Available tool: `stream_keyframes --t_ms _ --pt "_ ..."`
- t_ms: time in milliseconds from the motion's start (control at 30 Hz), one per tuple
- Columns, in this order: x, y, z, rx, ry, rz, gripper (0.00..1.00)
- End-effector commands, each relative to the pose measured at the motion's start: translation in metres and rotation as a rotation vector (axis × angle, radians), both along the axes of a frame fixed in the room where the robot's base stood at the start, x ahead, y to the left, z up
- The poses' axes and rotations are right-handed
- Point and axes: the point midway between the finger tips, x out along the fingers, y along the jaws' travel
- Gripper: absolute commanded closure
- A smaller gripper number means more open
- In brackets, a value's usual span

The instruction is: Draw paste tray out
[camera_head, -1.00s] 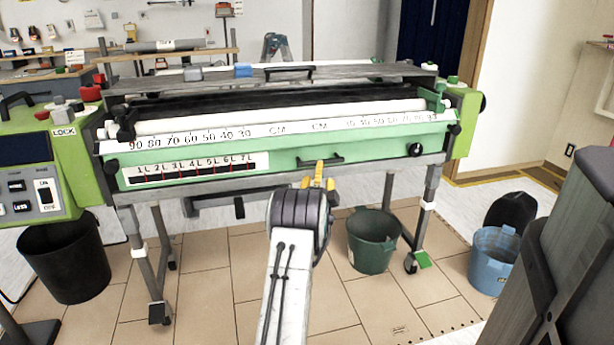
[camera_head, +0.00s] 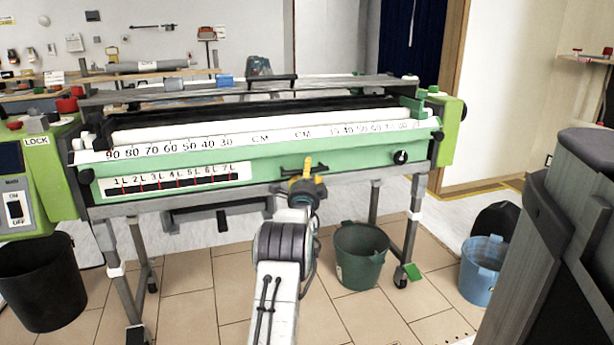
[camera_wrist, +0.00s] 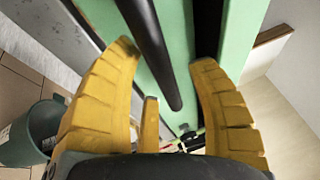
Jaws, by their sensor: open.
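The paste tray (camera_head: 270,170) is the long green front of the pasting machine, with a litre scale on its left part. Its black bar handle (camera_head: 288,170) sits near the middle of the front, partly hidden by my gripper. My gripper (camera_head: 306,168) is at the handle's right part, its yellow fingers open. In the wrist view the black handle (camera_wrist: 152,50) runs between the two spread yellow fingers of my gripper (camera_wrist: 165,80), against the green tray face (camera_wrist: 178,70). I cannot tell whether any finger touches the handle.
A green bucket (camera_head: 361,255) stands under the machine on the right, and a blue bucket (camera_head: 483,268) stands farther right. A black bin (camera_head: 42,285) is at the lower left. A dark grey cabinet-like object (camera_head: 570,230) fills the right edge. Tiled floor is open in front.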

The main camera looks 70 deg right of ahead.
Motion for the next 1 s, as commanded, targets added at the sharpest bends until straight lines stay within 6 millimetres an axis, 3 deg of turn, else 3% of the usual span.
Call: stream_keyframes --t_ms 567,1000 --pt "0.0014 -0.0054 0.0007 0.001 0.000 0.000 0.46" --pt "0.0013 -0.0053 0.0008 0.001 0.000 0.000 0.85"
